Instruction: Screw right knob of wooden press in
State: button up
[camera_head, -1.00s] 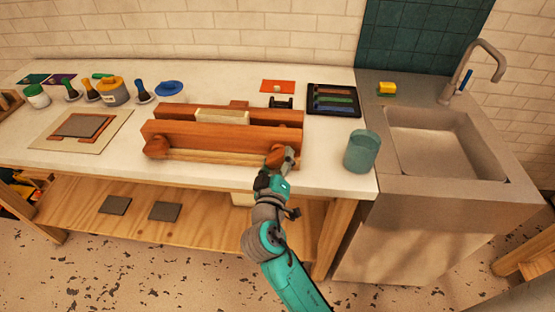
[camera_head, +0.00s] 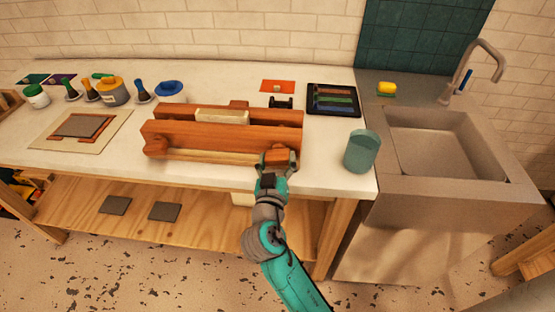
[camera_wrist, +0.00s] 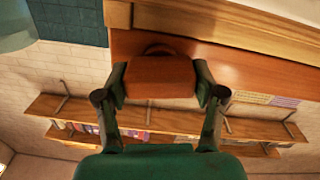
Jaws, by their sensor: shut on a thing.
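The wooden press (camera_head: 205,138) lies along the front of the white counter, with two reddish-brown beams and a pale block (camera_head: 222,116) between them. Its left knob (camera_head: 157,147) sits at the left end of the front beam. Its right knob (camera_head: 275,158) is at the right end, and my gripper (camera_head: 279,161) is on it from the front. In the wrist view, the right knob (camera_wrist: 160,77) fills the space between the two fingers of my gripper (camera_wrist: 160,85), close against the beam. My gripper is shut on it. The knob's thread is hidden.
A teal cup (camera_head: 362,151) stands on the counter right of the press. A dark tray (camera_head: 333,113) with coloured bars lies behind it. The sink (camera_head: 445,145) is farther right. Several ink pots and brushes stand at the back left.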

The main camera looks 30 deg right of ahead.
jog(key=shift+a+f, duration=0.1)
jog(key=shift+f, duration=0.05)
jog(key=o, duration=1.1)
jog(key=shift+o, duration=0.2)
jog(key=v, duration=1.2)
jog(key=shift+s, duration=0.1)
